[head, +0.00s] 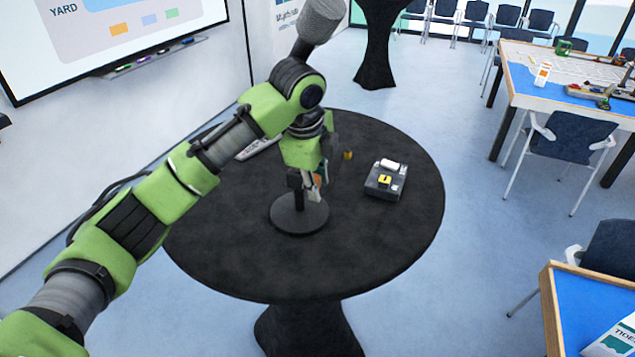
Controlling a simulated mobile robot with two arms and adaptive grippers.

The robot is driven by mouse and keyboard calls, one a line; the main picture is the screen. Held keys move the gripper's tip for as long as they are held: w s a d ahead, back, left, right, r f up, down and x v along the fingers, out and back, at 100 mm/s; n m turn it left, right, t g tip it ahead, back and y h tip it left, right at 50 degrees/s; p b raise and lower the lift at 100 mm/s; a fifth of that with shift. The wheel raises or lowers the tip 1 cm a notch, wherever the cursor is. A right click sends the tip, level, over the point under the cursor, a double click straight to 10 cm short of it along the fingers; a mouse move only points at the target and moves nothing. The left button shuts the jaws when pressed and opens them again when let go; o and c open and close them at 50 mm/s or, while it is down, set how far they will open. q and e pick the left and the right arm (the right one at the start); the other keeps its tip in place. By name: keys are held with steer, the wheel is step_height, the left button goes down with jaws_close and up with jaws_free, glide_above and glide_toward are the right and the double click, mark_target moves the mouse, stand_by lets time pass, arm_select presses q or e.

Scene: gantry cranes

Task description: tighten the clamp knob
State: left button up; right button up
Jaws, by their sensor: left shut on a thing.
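A round dark base (299,218) stands on the black round table (230,265), left of its middle. A short dark upright rises from the base. My left gripper (312,191) points down right over this base and is shut on a small part at the upright. I take that part to be the clamp knob, but the fingers hide most of it. A small orange patch shows by the fingers. My right gripper is not in view.
A dark box (385,180) with a yellow part and a white roll on top sits right on the table. A small orange-brown piece (348,155) lies behind. A light keyboard-like object (258,147) is partly behind my arm. The front of the tabletop is clear.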

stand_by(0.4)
arm_select(q)
steer(key=o, duration=1.1)
steer(key=shift+a, duration=0.1)
steer(key=shift+r, duration=0.35)
steer(key=v, duration=0.4)
steer(key=shift+s+a+r, duration=0.1)
steer(key=shift+r, duration=0.15)
steer(key=s+a, duration=0.1)
steer(key=s, duration=0.2)
steer(key=s+a, duration=0.1)
steer(key=s, duration=0.3)
steer(key=s+a, duration=0.1)
steer(key=s, duration=0.3)
steer(key=shift+s+a+f, duration=0.15)
steer(key=shift+s+a, duration=0.05)
steer(key=shift+a, duration=0.1)
